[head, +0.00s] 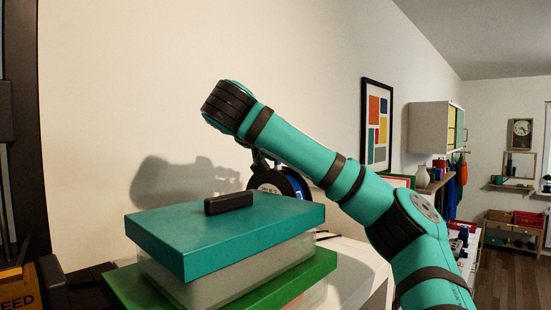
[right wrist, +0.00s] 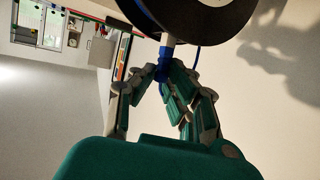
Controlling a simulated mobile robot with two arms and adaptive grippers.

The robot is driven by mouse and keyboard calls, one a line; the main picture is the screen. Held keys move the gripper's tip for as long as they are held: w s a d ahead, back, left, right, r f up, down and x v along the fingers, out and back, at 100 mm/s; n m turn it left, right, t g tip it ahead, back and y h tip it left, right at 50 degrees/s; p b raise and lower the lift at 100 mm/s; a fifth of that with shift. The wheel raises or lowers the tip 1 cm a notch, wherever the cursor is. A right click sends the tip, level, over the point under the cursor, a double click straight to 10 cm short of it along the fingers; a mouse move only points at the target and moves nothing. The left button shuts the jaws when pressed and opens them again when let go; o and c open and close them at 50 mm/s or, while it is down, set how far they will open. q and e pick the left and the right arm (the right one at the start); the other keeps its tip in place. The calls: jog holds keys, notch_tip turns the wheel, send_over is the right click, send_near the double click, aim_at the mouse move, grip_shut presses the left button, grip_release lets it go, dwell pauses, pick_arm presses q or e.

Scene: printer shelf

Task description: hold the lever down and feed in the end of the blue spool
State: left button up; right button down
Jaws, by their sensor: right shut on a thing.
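The spool shows in the head view as a dark disc with blue on it (head: 291,184), behind the stacked boxes. In the right wrist view the large dark rim of the spool (right wrist: 225,22) fills the top, and a thin blue strand (right wrist: 197,58) runs near it. My right gripper (right wrist: 168,78) is just below the rim, its fingers closed around a small blue piece (right wrist: 162,70) that looks like the strand's end. A pale rod (right wrist: 168,40) stands right above that piece. In the head view my right arm mostly hides this gripper. I cannot make out the lever. My left gripper is not in view.
A box with a teal lid (head: 170,235) stands on a green one (head: 312,275), with a small black block (head: 229,204) on top. A white surface (head: 357,262) lies beside them. The wall is close behind; a framed picture (head: 377,125) hangs there.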

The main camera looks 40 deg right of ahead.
notch_tip(320, 180, up, 13)
jog(key=shift+f, duration=0.15)
dwell(0.8)
jog(key=shift+a, duration=0.1)
